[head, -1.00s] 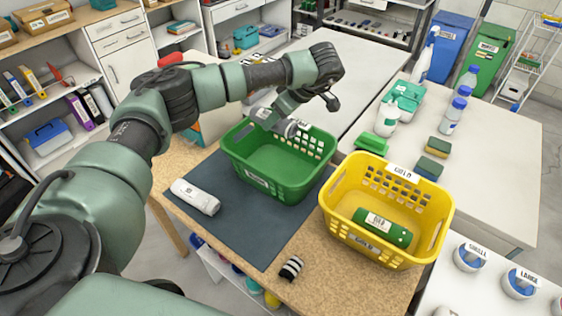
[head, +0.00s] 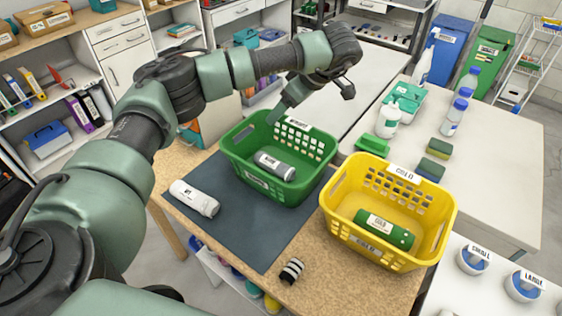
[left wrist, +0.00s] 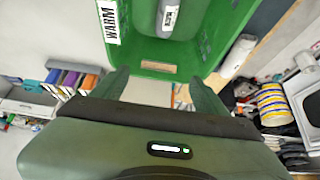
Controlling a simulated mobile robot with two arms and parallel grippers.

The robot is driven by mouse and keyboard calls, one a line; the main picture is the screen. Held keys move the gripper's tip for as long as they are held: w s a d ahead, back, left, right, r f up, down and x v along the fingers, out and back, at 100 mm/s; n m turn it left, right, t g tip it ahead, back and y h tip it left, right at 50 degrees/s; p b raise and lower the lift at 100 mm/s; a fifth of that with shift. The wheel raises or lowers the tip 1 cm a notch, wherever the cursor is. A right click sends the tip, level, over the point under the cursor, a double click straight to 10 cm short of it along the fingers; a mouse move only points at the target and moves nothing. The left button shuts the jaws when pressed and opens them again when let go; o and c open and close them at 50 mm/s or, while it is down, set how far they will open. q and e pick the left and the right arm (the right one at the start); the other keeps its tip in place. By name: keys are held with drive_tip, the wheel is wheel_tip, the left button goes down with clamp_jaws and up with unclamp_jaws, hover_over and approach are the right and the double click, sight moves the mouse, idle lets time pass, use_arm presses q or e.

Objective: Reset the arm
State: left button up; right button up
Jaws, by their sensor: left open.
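My left arm reaches in from the left in the head view. Its gripper (head: 272,118) is at the back left rim of the green basket (head: 236,170); the left wrist view shows the two fingers (left wrist: 160,90) apart with nothing between them. A grey can (head: 274,164) with a white label lies on its side in the green basket, and it also shows in the left wrist view (left wrist: 168,16). The basket carries a "WARM" label (left wrist: 109,20). My right gripper is in neither view.
A white can (head: 195,198) lies on the dark mat (head: 245,232). A yellow "COLD" basket (head: 335,215) holds a green can (head: 384,230). A striped black and white object (head: 291,270) lies near the front edge. Bottles and sponges (head: 433,158) stand on the right table.

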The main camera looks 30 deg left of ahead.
use_arm(q)
drive_tip(key=v, duration=0.2)
drive_tip(key=shift+d+r, duration=0.15)
drive_tip(key=shift+r, duration=0.15)
